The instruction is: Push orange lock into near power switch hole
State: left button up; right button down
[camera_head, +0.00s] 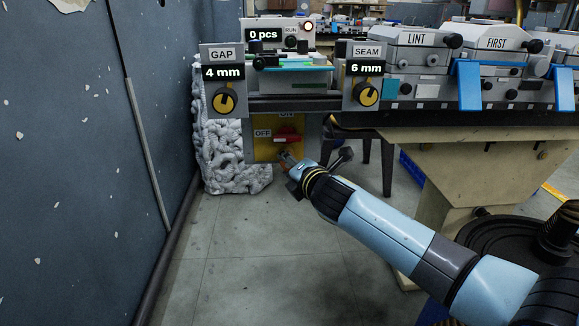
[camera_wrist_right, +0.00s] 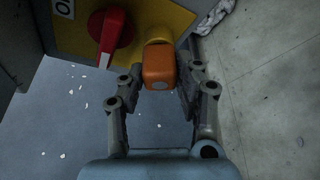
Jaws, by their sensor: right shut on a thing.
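The orange lock (camera_wrist_right: 158,70) is held between the fingers of my right gripper (camera_wrist_right: 160,78) in the right wrist view. The lock's far end is at a yellow round part (camera_wrist_right: 157,36) on the yellow switch plate; I cannot tell how deep it sits. The red power switch handle (camera_wrist_right: 112,32) is beside the lock on the same plate. In the head view, the red switch (camera_head: 287,137) is on the yellow plate under the machine, marked OFF at left and ON above. My right gripper (camera_head: 288,162) reaches the plate just below the switch. My left gripper is not in view.
The machine carries a GAP dial (camera_head: 224,100) and a SEAM dial (camera_head: 367,94) above the plate. A grey-white heap of cloth (camera_head: 235,160) stands at the left of the plate. A dark blue wall (camera_head: 90,150) is at far left. The floor below is clear.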

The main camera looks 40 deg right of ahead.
jog(key=c, duration=0.9)
grip_release()
jog(key=shift+w, duration=0.1)
jog(key=shift+o, duration=0.2)
